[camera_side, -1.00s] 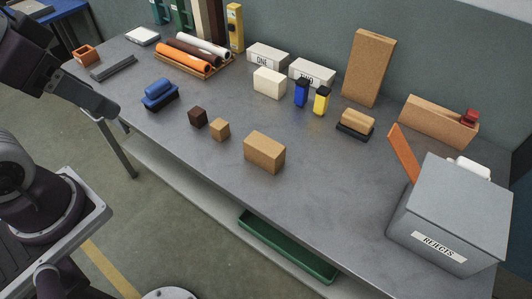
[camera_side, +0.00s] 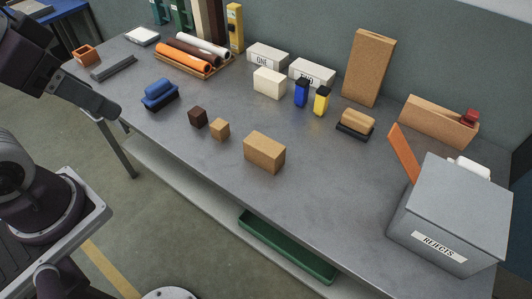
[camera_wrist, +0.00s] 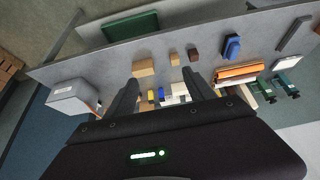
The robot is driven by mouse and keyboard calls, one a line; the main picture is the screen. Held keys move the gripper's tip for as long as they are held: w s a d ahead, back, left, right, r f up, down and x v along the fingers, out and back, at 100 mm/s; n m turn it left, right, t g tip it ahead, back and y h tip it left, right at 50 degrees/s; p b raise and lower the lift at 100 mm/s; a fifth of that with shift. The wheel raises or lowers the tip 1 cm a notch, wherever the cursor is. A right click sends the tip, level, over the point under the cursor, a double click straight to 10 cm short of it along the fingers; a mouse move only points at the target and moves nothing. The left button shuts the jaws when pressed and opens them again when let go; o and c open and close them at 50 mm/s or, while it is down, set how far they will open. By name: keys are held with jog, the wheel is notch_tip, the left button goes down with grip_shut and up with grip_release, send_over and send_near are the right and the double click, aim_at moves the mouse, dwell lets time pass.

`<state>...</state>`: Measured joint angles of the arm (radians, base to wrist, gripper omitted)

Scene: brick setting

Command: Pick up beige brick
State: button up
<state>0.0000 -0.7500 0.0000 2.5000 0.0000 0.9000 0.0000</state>
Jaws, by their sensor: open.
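A beige, cream-coloured brick (camera_side: 269,82) stands on the grey table in front of two white boxes, left of a small blue container. In the wrist view, the pale brick and boxes appear crowded together between and behind my fingers, so I cannot separate them surely. A larger tan brick (camera_side: 264,152) stands nearer the table's front edge; it also shows in the wrist view (camera_wrist: 143,68). My gripper (camera_wrist: 160,77) is open and empty, with its two dark fingers apart. It is high and well away from the bricks, at the upper left of the side view.
A small tan cube (camera_side: 219,129) and dark brown cube (camera_side: 198,117) lie left of the tan brick. Blue (camera_side: 301,93) and yellow (camera_side: 321,101) containers stand right of the beige brick. A grey REJECTS bin (camera_side: 455,205) is at right.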

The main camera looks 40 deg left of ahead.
jog(key=shift+o, duration=0.2)
jog(key=m+g, duration=0.5)
jog(key=m, duration=1.2)
send_over(264, 152)
jog(key=w+a, duration=0.2)
notch_tip(264, 152, down, 22)
jog(key=shift+w+r, duration=0.1)
jog(key=shift+r, duration=0.05)
jog(key=shift+m+g, duration=0.3)
jog(key=shift+m, duration=0.2)
jog(key=f, duration=1)
jog(key=shift+d+f, duration=0.2)
jog(key=shift+d, duration=0.05)
grip_shut()
